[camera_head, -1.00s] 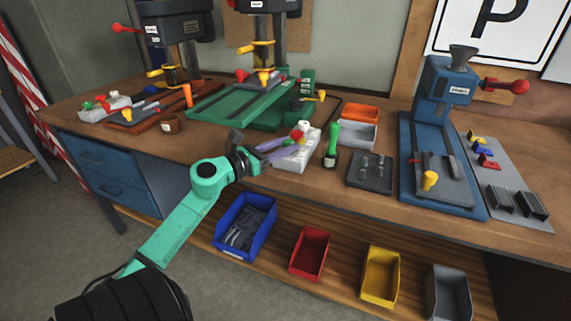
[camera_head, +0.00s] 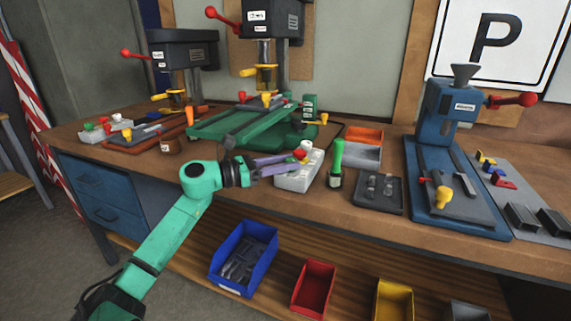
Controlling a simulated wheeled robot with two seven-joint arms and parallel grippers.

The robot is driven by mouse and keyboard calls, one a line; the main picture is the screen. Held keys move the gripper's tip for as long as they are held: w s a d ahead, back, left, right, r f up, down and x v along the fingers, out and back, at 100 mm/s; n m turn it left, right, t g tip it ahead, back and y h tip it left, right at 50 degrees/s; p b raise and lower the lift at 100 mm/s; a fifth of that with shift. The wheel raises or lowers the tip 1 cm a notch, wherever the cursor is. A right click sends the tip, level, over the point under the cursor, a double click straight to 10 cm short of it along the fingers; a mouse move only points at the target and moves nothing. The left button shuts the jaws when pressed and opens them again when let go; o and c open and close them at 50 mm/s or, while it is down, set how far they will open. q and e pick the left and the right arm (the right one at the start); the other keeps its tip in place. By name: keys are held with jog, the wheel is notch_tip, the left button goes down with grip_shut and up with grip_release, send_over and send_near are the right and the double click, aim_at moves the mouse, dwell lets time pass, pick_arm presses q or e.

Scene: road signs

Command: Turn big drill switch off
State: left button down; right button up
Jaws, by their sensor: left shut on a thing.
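The big drill (camera_head: 272,17) stands at the back centre, with a dark head, a red-knobbed lever and a green base (camera_head: 222,133). In front of it on the bench lies a light grey switch box (camera_head: 293,180) with a red knob (camera_head: 299,155) and a white one on top. My left gripper (camera_head: 284,163) reaches in over the box's left side, its purple fingers shut at the red knob. The fingers cover part of the box, so which part they grip is hard to tell. My right gripper is out of view.
A smaller drill (camera_head: 182,50) with its own switch box (camera_head: 105,131) stands at left. A green-handled tool (camera_head: 337,155), a dark tray (camera_head: 378,191) and a blue press (camera_head: 447,112) are to the right. Coloured bins, including a blue one (camera_head: 243,258), sit below the bench top.

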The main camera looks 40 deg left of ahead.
pick_arm(q)
jog(key=shift+c, duration=2.3)
grip_release()
jog(key=shift+f, duration=0.1)
jog(key=b+v, duration=0.1)
jog(key=v, duration=1.3)
jog(key=shift+s+b, duration=0.25)
jog(key=shift+b, duration=0.15)
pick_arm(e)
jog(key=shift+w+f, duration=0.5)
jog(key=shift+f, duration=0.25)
pick_arm(q)
jog(key=shift+a, duration=0.1)
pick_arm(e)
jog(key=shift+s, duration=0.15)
